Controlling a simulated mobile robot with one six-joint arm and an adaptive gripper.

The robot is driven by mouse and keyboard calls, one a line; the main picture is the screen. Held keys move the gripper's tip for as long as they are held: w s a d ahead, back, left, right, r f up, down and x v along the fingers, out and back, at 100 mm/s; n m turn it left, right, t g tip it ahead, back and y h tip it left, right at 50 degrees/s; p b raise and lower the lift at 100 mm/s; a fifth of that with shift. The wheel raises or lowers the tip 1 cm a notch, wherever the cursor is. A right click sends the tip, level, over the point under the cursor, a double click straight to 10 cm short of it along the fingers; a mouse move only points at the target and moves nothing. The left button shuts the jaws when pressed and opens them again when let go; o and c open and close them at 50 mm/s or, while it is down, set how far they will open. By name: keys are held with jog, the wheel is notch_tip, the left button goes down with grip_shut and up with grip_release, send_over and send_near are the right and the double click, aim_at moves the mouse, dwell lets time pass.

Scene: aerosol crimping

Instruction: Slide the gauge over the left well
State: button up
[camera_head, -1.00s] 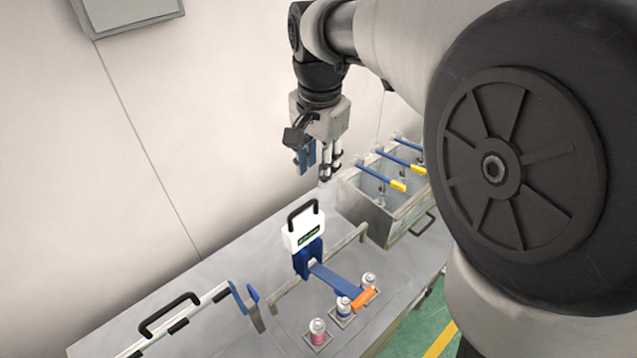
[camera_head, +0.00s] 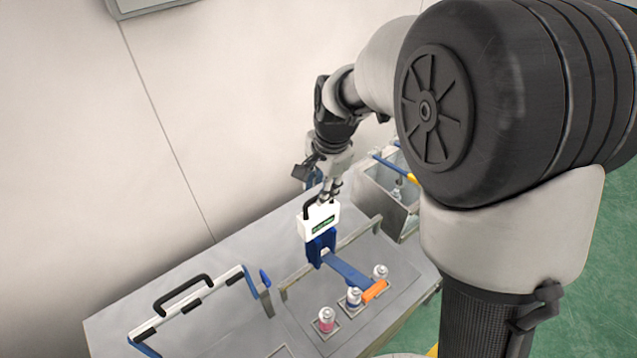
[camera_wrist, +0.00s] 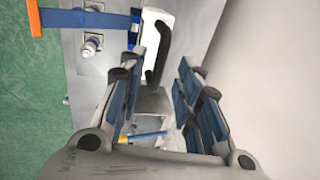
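The gauge (camera_head: 320,224) is a white box with a black top handle, mounted on a rail. Its blue arm (camera_head: 348,270) reaches forward to an orange tip (camera_head: 374,291) between the middle and right cans. A pink can (camera_head: 326,320) sits in the left well (camera_head: 325,332), a blue-banded can (camera_head: 354,297) in the middle and a pale can (camera_head: 380,272) at the right. My gripper (camera_head: 330,196) is just behind the gauge handle. In the wrist view my gripper (camera_wrist: 158,82) is open, with the black handle (camera_wrist: 157,55) beyond the fingertips, between them. I cannot tell whether they touch it.
A grey open-topped box (camera_head: 385,195) with blue levers stands right of the gauge. A second frame with a black handle (camera_head: 182,294) lies to the left on the bench (camera_head: 240,249). The wall rises behind the bench.

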jog(key=shift+w+a+f, duration=0.1)
jog(key=shift+f, duration=0.5)
jog(key=shift+w+a+f, duration=0.1)
jog(key=shift+f, duration=0.5)
jog(key=shift+c, duration=0.3)
grip_shut()
